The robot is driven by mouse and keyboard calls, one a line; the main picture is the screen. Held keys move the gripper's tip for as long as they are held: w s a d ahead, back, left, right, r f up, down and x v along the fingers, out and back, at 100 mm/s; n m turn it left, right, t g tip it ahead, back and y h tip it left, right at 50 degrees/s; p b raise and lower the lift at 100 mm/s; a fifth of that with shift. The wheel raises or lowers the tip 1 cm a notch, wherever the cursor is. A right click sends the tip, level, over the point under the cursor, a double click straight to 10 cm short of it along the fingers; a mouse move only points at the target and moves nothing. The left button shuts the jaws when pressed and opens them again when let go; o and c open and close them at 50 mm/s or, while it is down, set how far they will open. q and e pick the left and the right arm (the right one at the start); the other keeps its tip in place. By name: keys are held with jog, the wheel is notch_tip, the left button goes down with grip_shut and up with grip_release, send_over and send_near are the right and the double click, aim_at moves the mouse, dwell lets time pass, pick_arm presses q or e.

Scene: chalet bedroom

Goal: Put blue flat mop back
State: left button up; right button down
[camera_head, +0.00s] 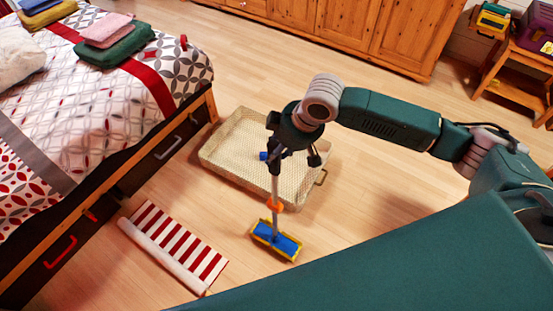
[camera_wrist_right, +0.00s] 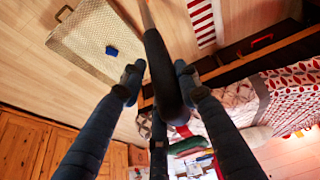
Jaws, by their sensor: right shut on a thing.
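The blue flat mop (camera_head: 276,240) has a blue pad with a yellow frame, an orange joint and a grey pole. It hangs upright below my right gripper (camera_head: 277,150), with its head at or just above the wooden floor; I cannot tell if it touches. In the right wrist view my right gripper (camera_wrist_right: 160,82) has its fingers on both sides of the dark mop handle (camera_wrist_right: 158,62), shut on it. The mop head is out of that wrist view. My left gripper is not in view.
A woven tray (camera_head: 222,160) with a small blue thing (camera_head: 263,156) inside lies behind the mop. A red-striped rug (camera_head: 180,245) lies to the left, beside the bed (camera_head: 110,110). Wooden cabinets (camera_head: 340,30) stand at the back. A wooden stand (camera_head: 510,60) is at the right.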

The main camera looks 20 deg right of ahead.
aim_at(281, 161)
jog(key=shift+f, duration=1.9)
jog(key=shift+a+f, duration=0.1)
jog(key=shift+f, duration=0.2)
jog(key=shift+s+f, duration=0.25)
jog(key=shift+f, duration=0.1)
jog(key=c, duration=1.5)
grip_release()
jog(key=shift+s+f, duration=0.1)
jog(key=shift+f, duration=0.05)
jog(key=shift+o, duration=1.2)
jog(key=shift+w, duration=0.3)
